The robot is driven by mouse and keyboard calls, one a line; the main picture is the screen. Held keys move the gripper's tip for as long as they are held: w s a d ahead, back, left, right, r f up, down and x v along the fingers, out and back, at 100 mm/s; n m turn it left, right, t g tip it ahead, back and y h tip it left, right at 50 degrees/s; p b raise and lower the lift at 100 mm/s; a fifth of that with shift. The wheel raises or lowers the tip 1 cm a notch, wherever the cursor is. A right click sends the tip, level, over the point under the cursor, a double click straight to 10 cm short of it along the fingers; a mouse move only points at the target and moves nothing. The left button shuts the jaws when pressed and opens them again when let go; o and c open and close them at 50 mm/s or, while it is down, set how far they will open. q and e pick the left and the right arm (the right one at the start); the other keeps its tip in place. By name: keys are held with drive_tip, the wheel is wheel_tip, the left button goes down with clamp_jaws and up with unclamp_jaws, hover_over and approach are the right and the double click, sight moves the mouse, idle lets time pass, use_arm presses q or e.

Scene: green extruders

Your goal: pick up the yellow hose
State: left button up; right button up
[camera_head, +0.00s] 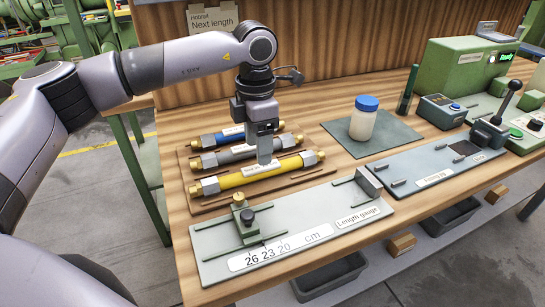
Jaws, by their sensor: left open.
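The yellow hose (288,165) has brass end fittings and a white label. It lies nearest the front on a wooden rack (188,175). A grey hose (239,153) and a blue hose (233,131) lie behind it, roughly parallel. My left gripper (264,160) points down from above, with its fingers at the middle of the yellow hose, covering part of it and of the grey hose. It is open; whether its fingers touch the yellow hose I cannot tell. My right gripper is not in view.
A grey length gauge plate (350,230) with a clamp block lies in front of the rack. A blue-lidded jar (362,122) stands on a green mat to the right. A fitting plate (430,165) with a lever and green machines (465,65) lie farther right.

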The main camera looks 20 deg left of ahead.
sight(261, 172)
use_arm(q)
drive_tip(key=shift+w+f, duration=0.1)
drive_tip(key=shift+f, duration=0.15)
wheel_tip(261, 172, down, 6)
drive_tip(key=shift+a+f+p, duration=0.1)
drive_tip(key=shift+f+p, duration=0.15)
drive_tip(key=shift+p, duration=0.2)
clamp_jaws()
